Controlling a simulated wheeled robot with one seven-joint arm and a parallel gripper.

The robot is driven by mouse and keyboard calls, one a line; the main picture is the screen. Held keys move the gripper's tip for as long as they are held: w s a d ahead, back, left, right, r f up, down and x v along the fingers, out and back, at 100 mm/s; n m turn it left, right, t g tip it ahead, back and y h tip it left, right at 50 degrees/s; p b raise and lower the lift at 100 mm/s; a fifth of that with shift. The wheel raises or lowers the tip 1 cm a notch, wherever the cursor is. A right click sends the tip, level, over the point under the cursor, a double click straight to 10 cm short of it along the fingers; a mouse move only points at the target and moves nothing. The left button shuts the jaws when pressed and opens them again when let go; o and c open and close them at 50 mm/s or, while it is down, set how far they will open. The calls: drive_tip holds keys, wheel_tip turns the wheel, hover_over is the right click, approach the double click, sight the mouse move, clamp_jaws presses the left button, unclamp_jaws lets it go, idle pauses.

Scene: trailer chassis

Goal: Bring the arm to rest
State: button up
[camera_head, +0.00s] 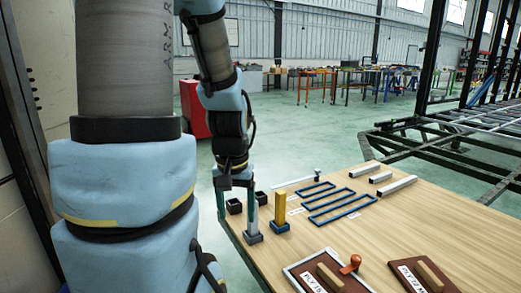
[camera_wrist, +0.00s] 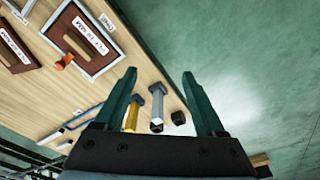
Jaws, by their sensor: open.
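My arm comes down from the upper left in the head view, bent at the elbow. My gripper (camera_head: 236,208) points down at the left edge of the wooden table (camera_head: 430,215). Its two green fingers are wide apart, also in the wrist view (camera_wrist: 159,75), with nothing clamped between them. A grey post (camera_head: 253,223) and a yellow post (camera_head: 281,209) stand in blue bases close to the gripper. In the wrist view, the grey post (camera_wrist: 157,105) shows between the fingers and the yellow post (camera_wrist: 131,117) beside the left finger. Their exact distance from the fingers is unclear.
Blue frames (camera_head: 340,212) and several metal bars (camera_head: 397,186) lie farther back. Two brown boards (camera_head: 425,277) with handles lie at the front. A black trailer chassis (camera_head: 440,140) stands at right. Green floor beyond the table's left edge is open.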

wheel_tip(320, 180, up, 21)
drive_tip(key=s+a+p, duration=0.1)
drive_tip(key=p, duration=2)
drive_tip(key=shift+s+n, duration=0.3)
drive_tip(key=shift+a+r, duration=0.1)
